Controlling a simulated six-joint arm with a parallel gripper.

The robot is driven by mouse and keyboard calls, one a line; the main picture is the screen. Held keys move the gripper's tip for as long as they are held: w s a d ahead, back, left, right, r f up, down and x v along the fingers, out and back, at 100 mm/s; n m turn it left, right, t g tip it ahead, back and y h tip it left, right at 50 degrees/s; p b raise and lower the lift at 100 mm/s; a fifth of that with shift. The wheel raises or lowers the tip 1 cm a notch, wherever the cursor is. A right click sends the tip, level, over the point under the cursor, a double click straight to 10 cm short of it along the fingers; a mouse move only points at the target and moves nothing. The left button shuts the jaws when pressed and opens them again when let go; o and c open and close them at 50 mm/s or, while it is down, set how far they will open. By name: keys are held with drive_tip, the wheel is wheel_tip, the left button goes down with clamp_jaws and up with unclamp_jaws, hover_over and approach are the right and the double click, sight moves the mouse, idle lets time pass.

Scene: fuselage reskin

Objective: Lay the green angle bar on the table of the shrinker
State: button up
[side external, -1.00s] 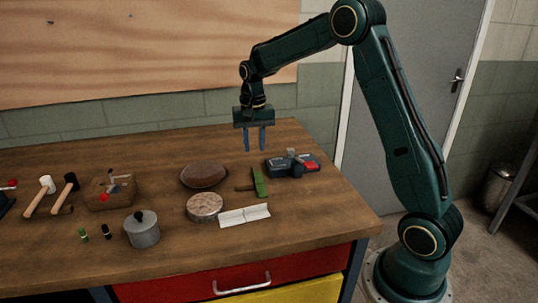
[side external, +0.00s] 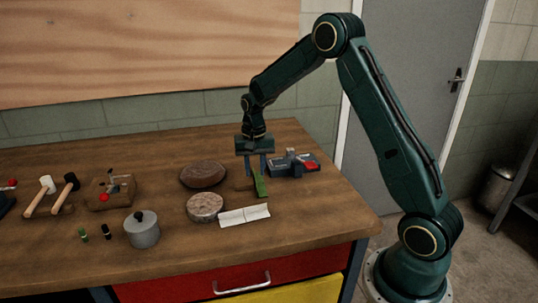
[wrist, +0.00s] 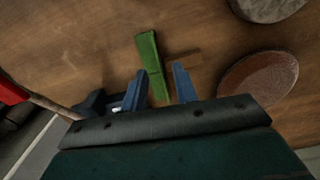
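The green angle bar (side external: 261,187) lies on the wooden bench, left of and in front of the shrinker. My gripper (side external: 256,173) points down just above the bar's far end, fingers spread. In the wrist view my gripper (wrist: 160,70) is open, with the green bar (wrist: 150,58) between and beyond the two blue fingers, nearer the left one. I see no grip on it. The shrinker (side external: 290,168), a dark grey machine with a red part, stands at the bench's right; in the wrist view its dark body (wrist: 92,102) is partly hidden behind my gripper.
A brown strip (side external: 244,188) lies beside the bar. A brown oval pad (side external: 203,174), a round speckled pad (side external: 205,206) and a white folded piece (side external: 244,216) are nearby.

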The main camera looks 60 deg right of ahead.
sight(261, 189)
drive_tip(key=shift+f, duration=0.2)
drive_tip(key=shift+s+f, duration=0.2)
drive_tip(key=shift+f, duration=2.3)
clamp_jaws()
